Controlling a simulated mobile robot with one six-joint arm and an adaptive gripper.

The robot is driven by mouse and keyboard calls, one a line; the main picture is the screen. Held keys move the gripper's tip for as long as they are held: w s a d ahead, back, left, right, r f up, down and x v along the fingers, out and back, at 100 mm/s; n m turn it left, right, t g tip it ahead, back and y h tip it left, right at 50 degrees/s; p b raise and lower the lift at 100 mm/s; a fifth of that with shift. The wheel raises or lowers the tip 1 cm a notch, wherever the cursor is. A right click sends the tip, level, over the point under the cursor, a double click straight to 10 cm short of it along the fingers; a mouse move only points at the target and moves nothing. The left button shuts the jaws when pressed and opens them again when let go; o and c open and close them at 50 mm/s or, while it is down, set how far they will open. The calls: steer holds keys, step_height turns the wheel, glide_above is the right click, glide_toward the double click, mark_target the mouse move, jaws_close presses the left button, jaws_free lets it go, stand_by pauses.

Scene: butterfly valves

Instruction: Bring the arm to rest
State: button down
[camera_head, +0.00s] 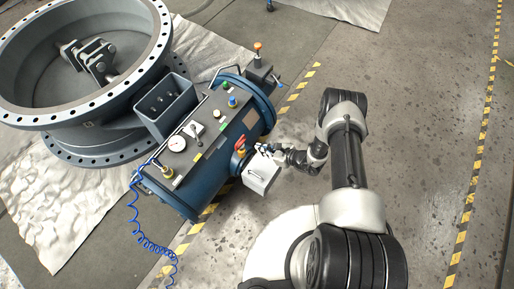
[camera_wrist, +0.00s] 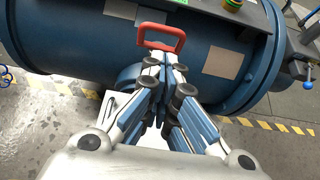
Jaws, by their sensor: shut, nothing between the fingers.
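My gripper (camera_head: 262,149) is at the near side of the blue actuator cylinder (camera_head: 219,153), and my arm reaches to it from the right in the head view. In the wrist view my gripper (camera_wrist: 164,62) is shut with its fingertips together and nothing held. A red handle (camera_wrist: 161,37) stands just beyond the fingertips on the blue cylinder (camera_wrist: 90,38). The red handle also shows in the head view (camera_head: 240,143). I cannot tell whether the fingertips touch it.
A large grey flanged valve body (camera_head: 90,118) stands at the upper left. The concrete floor at the right (camera_head: 430,130) is clear.

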steer(key=w+a+r+n+g+y, duration=0.15)
steer(key=r+n, duration=0.25)
steer(key=r, duration=0.6)
steer(key=w+a+r+n+g+y, duration=0.1)
steer(key=w+r+n+g, duration=0.15)
steer(key=r, duration=0.75)
steer(key=s+a+r+n+g+h, duration=0.15)
steer(key=r+n, duration=0.25)
steer(key=r, duration=0.5)
steer(key=s+r+n+g, duration=0.1)
steer(key=s+r+n, duration=0.2)
steer(key=r, duration=0.5)
steer(key=s+d+r+n+h, duration=0.35)
steer(key=s+r+n, duration=0.35)
steer(key=s+r, duration=0.65)
steer(key=s+d+r+n+t+h, duration=0.2)
steer(key=s+d+h, duration=0.1)
steer(key=s, duration=0.3)
steer(key=s+d+r+n+t+h, duration=0.2)
steer(key=s+d+r+n+h, duration=0.1)
steer(key=s+d, duration=0.3)
steer(key=shift+r+h, duration=0.35)
steer(key=shift+h, duration=0.1)
steer(key=c, duration=2.4)
jaws_free()
